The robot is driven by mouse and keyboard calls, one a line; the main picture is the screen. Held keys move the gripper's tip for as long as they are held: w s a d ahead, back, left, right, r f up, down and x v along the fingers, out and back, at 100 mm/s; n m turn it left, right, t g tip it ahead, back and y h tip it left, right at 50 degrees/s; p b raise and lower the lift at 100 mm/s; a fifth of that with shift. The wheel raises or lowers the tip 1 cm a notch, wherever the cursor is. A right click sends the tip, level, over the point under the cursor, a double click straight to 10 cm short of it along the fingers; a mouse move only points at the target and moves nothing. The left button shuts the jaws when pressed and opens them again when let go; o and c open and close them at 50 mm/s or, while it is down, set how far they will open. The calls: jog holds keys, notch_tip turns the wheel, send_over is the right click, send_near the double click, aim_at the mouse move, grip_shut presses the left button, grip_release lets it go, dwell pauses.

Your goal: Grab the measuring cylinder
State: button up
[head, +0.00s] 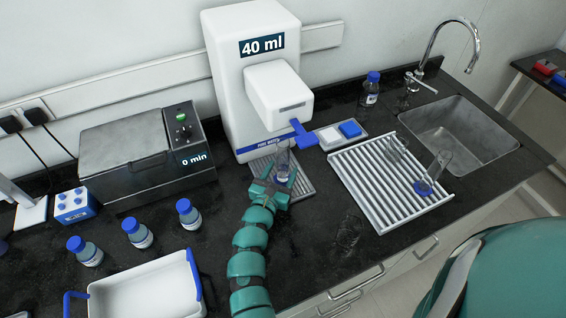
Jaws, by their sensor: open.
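A clear measuring cylinder (283,158) stands upright on the grated drip tray (302,186) under the white water dispenser (247,88), whose display reads 40 ml. My teal gripper (279,183) is open at the cylinder's lower part, its fingers close about it. I cannot tell whether they touch it; the base is largely hidden by the gripper. A second clear cylinder with a blue base (436,170) stands tilted-looking on the white ribbed drying rack (372,190) to the right.
The dispenser's blue lever (303,134) juts out near the cylinder. A water bath (140,155), several blue-capped bottles (137,233) and a white tub (145,290) are left. A sink (455,130) is right.

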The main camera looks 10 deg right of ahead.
jog(key=shift+x, duration=0.8)
jog(key=c, duration=1.2)
jog(key=shift+c, duration=0.2)
jog(key=shift+r, duration=0.2)
